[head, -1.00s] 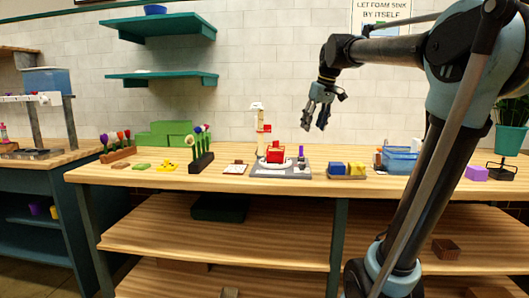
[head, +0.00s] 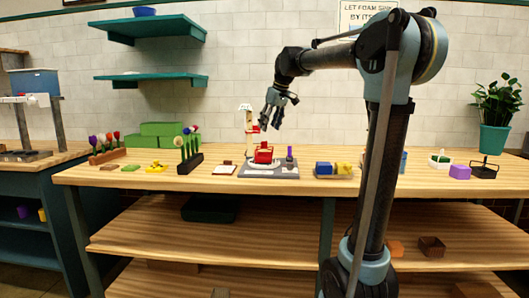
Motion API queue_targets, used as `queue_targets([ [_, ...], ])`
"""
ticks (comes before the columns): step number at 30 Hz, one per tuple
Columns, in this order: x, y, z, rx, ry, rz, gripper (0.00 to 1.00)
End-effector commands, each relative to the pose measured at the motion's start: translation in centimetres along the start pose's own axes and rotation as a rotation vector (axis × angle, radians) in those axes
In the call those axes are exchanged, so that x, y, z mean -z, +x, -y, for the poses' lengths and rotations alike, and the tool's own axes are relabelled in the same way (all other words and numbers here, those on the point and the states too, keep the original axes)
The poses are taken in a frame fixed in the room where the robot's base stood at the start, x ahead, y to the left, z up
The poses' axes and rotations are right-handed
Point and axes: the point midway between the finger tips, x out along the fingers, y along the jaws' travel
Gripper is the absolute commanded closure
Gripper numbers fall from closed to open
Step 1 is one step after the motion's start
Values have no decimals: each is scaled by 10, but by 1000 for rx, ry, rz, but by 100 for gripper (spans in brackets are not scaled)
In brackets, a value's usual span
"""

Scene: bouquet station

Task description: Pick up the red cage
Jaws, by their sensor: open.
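A small red cage-like block (head: 263,155) stands on a round pale disc on a grey base plate (head: 283,173) on the wooden workbench. My gripper (head: 271,122) hangs above it, a little to the right, with its fingers pointing down. The fingers are spread and hold nothing. A clear gap shows between the fingertips and the red block. Details of the red block are too small to make out.
A pale tower (head: 248,122) with a small red part rises just behind the red block, close to my gripper. A purple peg (head: 289,152) stands on the plate's right. Flowers in a dark holder (head: 190,163) stand left, and a tray with blue and yellow blocks (head: 333,170) right.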

Motion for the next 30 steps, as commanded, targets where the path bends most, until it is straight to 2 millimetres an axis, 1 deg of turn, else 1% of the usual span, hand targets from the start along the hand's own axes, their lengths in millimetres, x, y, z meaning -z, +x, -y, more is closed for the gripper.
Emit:
queue_targets([
  [1, 0, 9, 0, 0, -1, 0, 50],
  [4, 1, 23, 0, 0, 0, 0, 50],
  [6, 0, 30, 0, 0, 0, 0, 50],
  [14, 1, 46, -2, 0, 0, 0, 50],
  [21, 3, 77, -5, 0, 0, 0, 50],
  [25, 3, 87, -5, -1, 0, 0, 50],
  [30, 3, 89, -5, -1, 0, 0, 50],
])
